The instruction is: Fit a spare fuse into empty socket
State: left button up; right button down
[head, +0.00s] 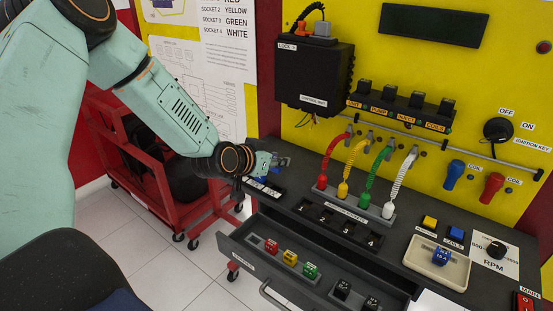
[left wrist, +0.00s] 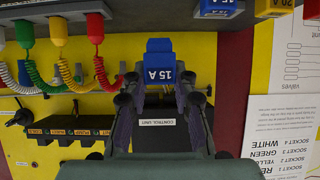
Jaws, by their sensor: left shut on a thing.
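My left gripper (head: 268,161) is above the far left end of the dark bench top. In the left wrist view it (left wrist: 163,88) is shut on a blue fuse (left wrist: 159,64) marked 15 A, held between the two fingertips. Another blue 15 A fuse (left wrist: 218,8) and a yellow 20 A fuse (left wrist: 275,8) show at the top edge of that view, apart from the held one. A black fuse panel (head: 265,188) lies just below the gripper, partly hidden by it. I cannot make out an empty socket there. My right gripper is not in view.
An open drawer (head: 252,262) at the front holds red, yellow, green and black pieces. A cream tray (head: 412,259) holds a blue part (head: 442,256). Coloured coiled leads (head: 368,165) stand right of the gripper. A black control unit (head: 314,75) hangs on the yellow panel behind.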

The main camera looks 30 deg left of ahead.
aim_at(277, 172)
pick_arm(q)
jog(key=shift+s+a+f+b, duration=0.1)
jog(key=shift+f+b, duration=0.2)
jog(key=shift+f, duration=0.25)
jog(key=shift+f+b, duration=0.3)
jog(key=shift+b, duration=0.05)
jog(key=shift+d+f+b, duration=0.2)
jog(key=shift+f+b, duration=0.3)
jog(key=shift+b, duration=0.05)
jog(key=shift+d+f+b, duration=0.2)
jog(key=shift+f+b, duration=0.3)
jog(key=shift+b, duration=0.05)
jog(key=shift+a+f, duration=0.1)
jog(key=shift+f, duration=0.25)
jog(key=shift+a+f+b, duration=0.25)
jog(key=shift+b, duration=0.05)
jog(key=shift+d, duration=0.1)
jog(key=shift+d+r, duration=0.1)
jog(key=shift+d, duration=0.05)
jog(key=shift+a, duration=0.25)
jog(key=shift+d, duration=0.15)
